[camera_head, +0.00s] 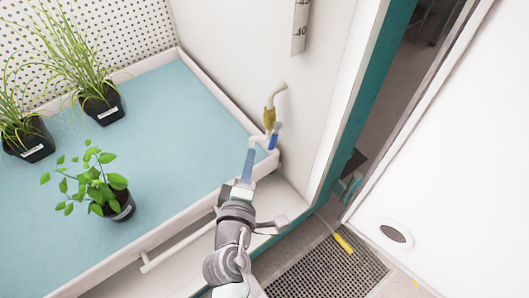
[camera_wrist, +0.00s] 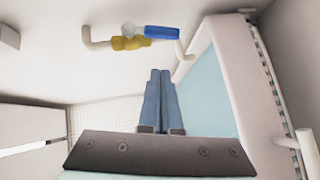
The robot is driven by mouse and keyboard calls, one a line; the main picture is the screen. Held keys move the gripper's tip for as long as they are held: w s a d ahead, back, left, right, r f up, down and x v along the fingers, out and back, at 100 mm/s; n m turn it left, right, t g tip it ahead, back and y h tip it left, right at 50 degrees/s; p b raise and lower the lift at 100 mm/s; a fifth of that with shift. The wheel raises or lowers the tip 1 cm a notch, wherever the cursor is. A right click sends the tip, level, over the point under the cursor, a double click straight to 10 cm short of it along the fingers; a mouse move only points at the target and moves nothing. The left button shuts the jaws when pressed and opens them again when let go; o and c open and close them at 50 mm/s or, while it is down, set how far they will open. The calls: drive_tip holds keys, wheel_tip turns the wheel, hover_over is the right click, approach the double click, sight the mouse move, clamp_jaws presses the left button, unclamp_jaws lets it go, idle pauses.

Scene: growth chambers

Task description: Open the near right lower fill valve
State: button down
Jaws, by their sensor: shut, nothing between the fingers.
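The fill valve has a yellow body (camera_head: 269,117) on a pale bent pipe that comes out of the chamber's side wall. Its blue handle (camera_head: 274,137) sits just below the body, above the tray's right corner. In the wrist view the yellow body (camera_wrist: 131,43) is at the upper middle, and the blue handle (camera_wrist: 161,33) extends from it to the right. I cannot tell the handle's exact angle to the pipe. My gripper (camera_head: 252,151) is just left of and below the handle, apparently apart from it. Its blue fingers (camera_wrist: 160,72) are together and empty.
The pale blue tray (camera_head: 165,120) has a raised white rim and holds several potted plants (camera_head: 95,188) at the left. A white rail (camera_head: 180,247) runs along its front. A white door panel (camera_head: 460,150) stands at the right, with a floor grate (camera_head: 325,270) below.

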sight(270, 145)
drive_tip(key=shift+w+d+f, duration=0.3)
drive_tip(key=shift+w+d, duration=0.5)
drive_tip(key=shift+d, duration=0.05)
drive_tip(key=shift+w+d+f, duration=0.25)
drive_tip(key=shift+w+d, duration=0.55)
drive_tip(key=shift+f+b, duration=0.15)
drive_tip(key=shift+b, duration=0.3)
drive_tip(key=d+f+n+t+b, duration=0.1)
drive_tip(key=b, duration=0.2)
drive_tip(key=shift+w+b, duration=0.35)
